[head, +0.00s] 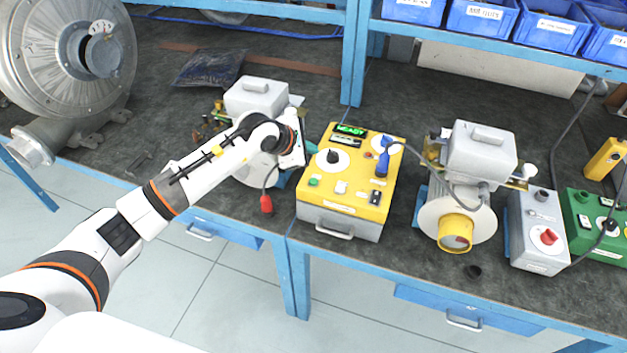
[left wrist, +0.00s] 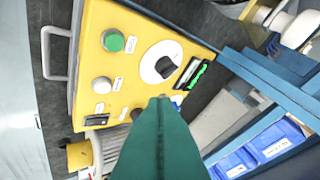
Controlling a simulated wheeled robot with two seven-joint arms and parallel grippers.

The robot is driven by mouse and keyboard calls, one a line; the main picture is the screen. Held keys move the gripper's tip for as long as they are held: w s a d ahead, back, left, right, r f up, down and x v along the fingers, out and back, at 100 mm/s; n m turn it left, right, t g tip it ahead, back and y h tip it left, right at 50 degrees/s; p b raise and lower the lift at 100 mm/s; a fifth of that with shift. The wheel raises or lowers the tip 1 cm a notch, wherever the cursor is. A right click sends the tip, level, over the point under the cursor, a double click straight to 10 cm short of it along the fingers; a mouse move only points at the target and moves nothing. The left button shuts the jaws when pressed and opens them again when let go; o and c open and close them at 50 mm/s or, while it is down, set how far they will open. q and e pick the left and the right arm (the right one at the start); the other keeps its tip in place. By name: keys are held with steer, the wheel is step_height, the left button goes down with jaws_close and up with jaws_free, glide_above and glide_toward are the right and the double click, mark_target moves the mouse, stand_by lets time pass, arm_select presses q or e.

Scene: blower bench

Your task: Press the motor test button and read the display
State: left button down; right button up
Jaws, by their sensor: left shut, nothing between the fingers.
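The yellow test box (head: 345,205) stands on the bench in the middle of the head view. Its display (head: 350,130) is lit with green text that appears to read "READY"; it shows at an angle in the left wrist view (left wrist: 199,75). A green button (head: 314,182) and a white button (head: 341,187) sit on the panel; the left wrist view shows the green button (left wrist: 113,40) and white button (left wrist: 101,84) close up. Their labels are too small to read. My left gripper (head: 310,147) is shut and empty, at the box's upper left edge. Its green fingers (left wrist: 161,100) hide part of the panel.
A black knob (head: 332,156) and a blue-handled part (head: 383,160) rise from the panel. A motor (head: 456,210) and a grey control box (head: 537,232) stand to the right. A large blower (head: 65,60) is at the left. Blue bins (head: 482,16) line the shelf above.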

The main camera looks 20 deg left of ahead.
arm_select(q)
steer(key=b, duration=0.5)
glide_above(316, 179)
steer(key=s+a, duration=0.1)
steer(key=s, duration=0.1)
step_height(316, 179, down, 8)
steer(key=shift+r, duration=0.2)
steer(key=shift+f+b, duration=0.3)
steer(key=shift+f, duration=0.15)
steer(key=shift+f, duration=0.1)
stand_by(0.9)
steer(key=shift+f+b, duration=0.35)
steer(key=shift+b, duration=0.2)
steer(key=shift+f+b, duration=0.4)
steer(key=shift+b, duration=0.05)
stand_by(0.4)
steer(key=shift+r, duration=0.15)
steer(key=shift+r+p, duration=0.35)
steer(key=shift+r, duration=0.35)
steer(key=shift+r, duration=0.1)
steer(key=shift+r+p, duration=1.25)
steer(key=shift+r, duration=1.15)
